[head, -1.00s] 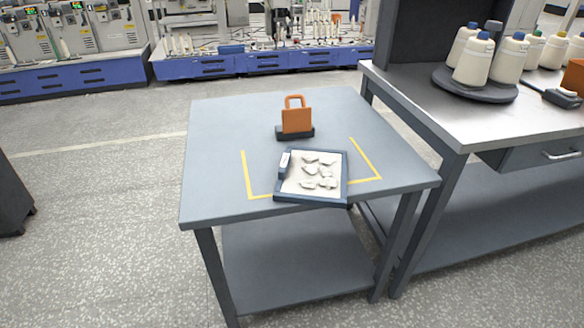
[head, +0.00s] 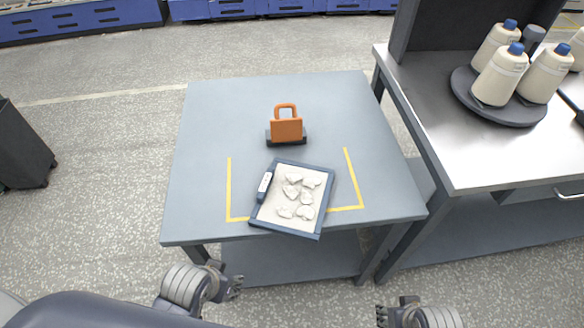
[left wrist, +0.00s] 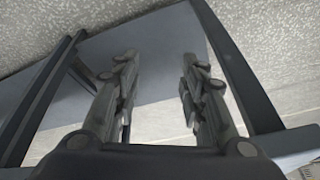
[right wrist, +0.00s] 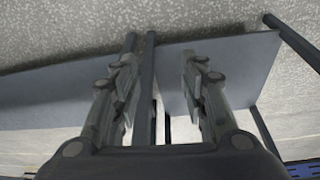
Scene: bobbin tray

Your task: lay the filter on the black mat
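A flat panel with a dark blue frame and a pale face bearing several whitish clumps (head: 264,207), which looks like the filter, lies on the grey table near its front edge. It lies askew across the front yellow tape line, with a small pale label on its left side. I cannot make out a separate black mat; a dark flat base (head: 271,137) sits under an orange handled block. My left gripper (head: 236,283) is low in front of the table, open and empty. My right gripper (head: 382,316) is at the bottom edge; its wrist view shows its fingers apart and empty.
The orange block (head: 286,130) stands behind the panel. Yellow tape (head: 229,190) marks an area on the table (head: 210,110). A steel bench (head: 440,130) at right carries a dark round stand (head: 470,105) with bobbins (head: 500,75). The table's left and back are clear.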

